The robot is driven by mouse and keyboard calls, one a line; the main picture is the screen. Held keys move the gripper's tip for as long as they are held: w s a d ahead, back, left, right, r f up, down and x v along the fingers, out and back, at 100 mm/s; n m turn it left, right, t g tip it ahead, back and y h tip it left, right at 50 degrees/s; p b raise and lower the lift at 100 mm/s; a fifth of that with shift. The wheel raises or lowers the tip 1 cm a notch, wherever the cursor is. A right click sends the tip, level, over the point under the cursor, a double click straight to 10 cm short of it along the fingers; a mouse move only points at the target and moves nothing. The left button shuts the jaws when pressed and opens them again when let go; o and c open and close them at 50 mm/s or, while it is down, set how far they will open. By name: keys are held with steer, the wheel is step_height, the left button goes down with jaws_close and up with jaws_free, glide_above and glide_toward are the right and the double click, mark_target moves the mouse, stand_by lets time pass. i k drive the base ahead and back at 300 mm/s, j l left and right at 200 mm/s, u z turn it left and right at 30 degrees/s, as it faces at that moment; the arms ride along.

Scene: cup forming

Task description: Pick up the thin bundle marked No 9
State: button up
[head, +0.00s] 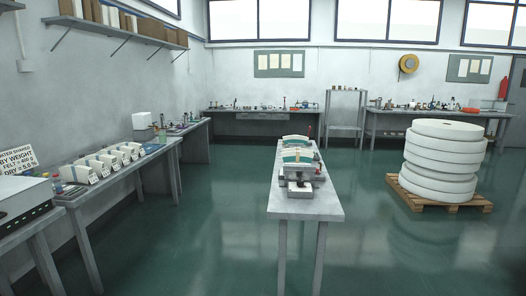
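A row of several pale bundles (110,160) with small white tags lies on the left bench (90,200). The tags are too small to read, so I cannot tell which bundle, if any, is No 9, nor which is thin. My gripper does not show in the head view.
A grey appliance (22,200) and a lettered sign (17,160) stand at the bench's near end. A narrow table (305,208) with a device (298,170) stands mid-room. White discs (442,165) are stacked on a pallet (400,196) at right. Green floor (215,225) is clear between bench and table.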

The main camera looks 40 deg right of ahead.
mark_target(301, 157)
steer(key=i+j+u, duration=0.15)
steer(key=i+j, duration=0.15)
steer(key=i, duration=0.2)
steer(key=i+j+u, duration=0.15)
steer(key=i, duration=0.35)
steer(key=i+j+u, duration=0.2)
steer(key=i, duration=0.35)
steer(key=i+l+z, duration=0.1)
steer(key=i+z, duration=0.3)
steer(key=i+j+z, duration=0.1)
steer(key=i+z, duration=0.3)
steer(key=i+j+z, duration=0.15)
steer(key=i+z, duration=0.25)
